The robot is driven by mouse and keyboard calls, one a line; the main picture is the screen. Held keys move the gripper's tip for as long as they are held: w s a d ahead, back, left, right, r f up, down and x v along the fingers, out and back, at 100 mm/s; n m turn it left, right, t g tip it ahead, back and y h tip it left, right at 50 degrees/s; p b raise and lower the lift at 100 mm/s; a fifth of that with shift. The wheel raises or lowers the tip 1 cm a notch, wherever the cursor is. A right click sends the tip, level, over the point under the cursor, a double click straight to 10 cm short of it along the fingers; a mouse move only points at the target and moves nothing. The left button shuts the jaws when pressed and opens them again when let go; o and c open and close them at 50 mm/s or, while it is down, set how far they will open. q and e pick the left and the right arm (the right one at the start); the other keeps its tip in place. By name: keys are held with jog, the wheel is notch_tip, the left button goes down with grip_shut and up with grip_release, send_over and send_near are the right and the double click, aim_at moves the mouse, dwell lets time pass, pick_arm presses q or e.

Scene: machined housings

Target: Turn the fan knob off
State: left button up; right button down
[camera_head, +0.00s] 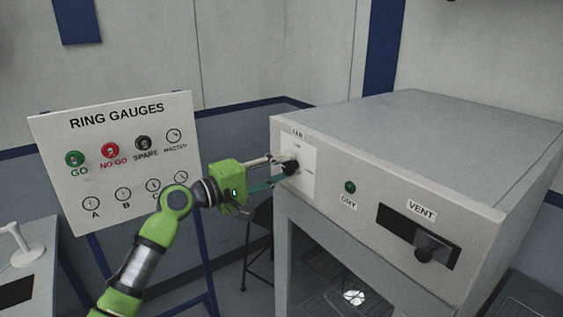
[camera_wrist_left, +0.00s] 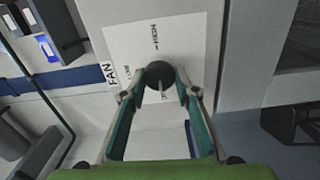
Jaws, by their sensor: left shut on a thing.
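The black fan knob (camera_head: 290,167) sits on a white label plate (camera_head: 300,150) at the left end of the grey cabinet's front panel. The pointer's exact setting is hard to read. My right gripper is not in view.
The grey cabinet (camera_head: 430,120) has a green button (camera_head: 350,187) and a VENT slot with a black slider (camera_head: 430,248) to the right of the knob. A RING GAUGES board (camera_head: 110,190) stands behind my left arm. A desk (camera_head: 40,262) is at the far left.

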pick_arm(q)
jog(key=shift+n, duration=0.5)
jog(key=o, duration=1.1)
jog(key=shift+w, duration=0.1)
jog(key=shift+c, duration=0.2)
jog(key=shift+a, duration=0.15)
jog(key=v, duration=1.2)
jog(key=shift+f, duration=0.1)
